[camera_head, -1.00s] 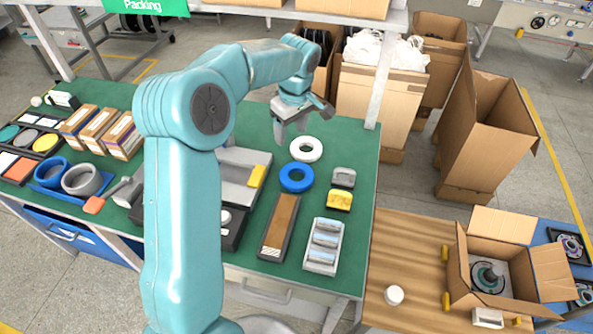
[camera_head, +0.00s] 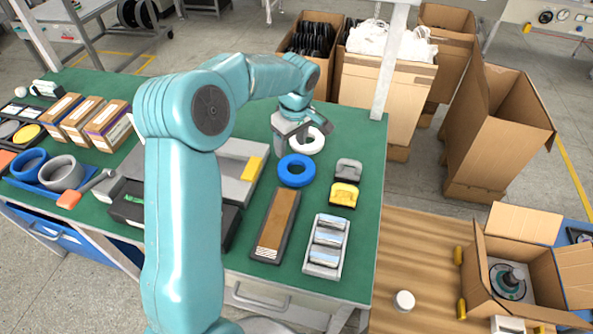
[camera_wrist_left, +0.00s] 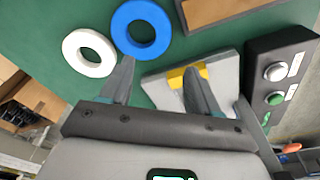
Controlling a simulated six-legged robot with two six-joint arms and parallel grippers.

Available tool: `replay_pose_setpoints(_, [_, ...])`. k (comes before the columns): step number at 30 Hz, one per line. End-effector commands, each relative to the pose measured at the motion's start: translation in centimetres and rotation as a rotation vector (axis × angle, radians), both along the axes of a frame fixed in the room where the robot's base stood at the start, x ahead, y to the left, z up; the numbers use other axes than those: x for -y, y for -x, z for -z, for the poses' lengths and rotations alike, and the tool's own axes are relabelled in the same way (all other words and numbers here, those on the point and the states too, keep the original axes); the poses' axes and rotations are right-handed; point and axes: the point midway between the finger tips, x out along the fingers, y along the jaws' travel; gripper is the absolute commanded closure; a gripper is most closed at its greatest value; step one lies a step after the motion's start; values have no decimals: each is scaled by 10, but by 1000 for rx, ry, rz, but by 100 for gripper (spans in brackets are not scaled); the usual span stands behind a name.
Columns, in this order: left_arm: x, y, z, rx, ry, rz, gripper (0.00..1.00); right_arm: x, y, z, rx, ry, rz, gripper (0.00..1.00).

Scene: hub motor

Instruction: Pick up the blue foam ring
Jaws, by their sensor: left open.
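The blue foam ring (camera_head: 296,171) lies flat on the green bench mat, just in front of a white ring (camera_head: 309,141). In the left wrist view the blue ring (camera_wrist_left: 141,29) lies beyond the left fingertip, with the white ring (camera_wrist_left: 89,52) to its left. My left gripper (camera_head: 290,148) hangs over the mat beside the rings, at the blue ring's far side. In the wrist view the left gripper (camera_wrist_left: 158,75) has its fingers wide apart with nothing between them. The right gripper is not in view.
A grey tray with a yellow patch (camera_head: 252,168) lies left of the ring. A brown-topped block (camera_head: 277,225), a yellow piece (camera_head: 344,195) and a rack of silver cylinders (camera_head: 327,245) lie nearer. A post (camera_head: 390,65) stands at the bench's back right corner.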

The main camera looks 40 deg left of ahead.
Motion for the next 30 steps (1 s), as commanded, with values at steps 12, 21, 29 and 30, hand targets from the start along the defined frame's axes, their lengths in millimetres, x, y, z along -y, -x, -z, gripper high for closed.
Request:
replay_pose_setpoints(12, [-11,-2,77,-1,1,0,39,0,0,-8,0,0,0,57])
replay_pose_setpoints(21, [-19,1,112,-4,3,0,39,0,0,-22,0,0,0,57])
replay_pose_setpoints(29, [-21,0,131,1,1,1,39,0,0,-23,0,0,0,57])
replay_pose_setpoints(30, [-21,0,131,1,1,1,39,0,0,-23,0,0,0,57])
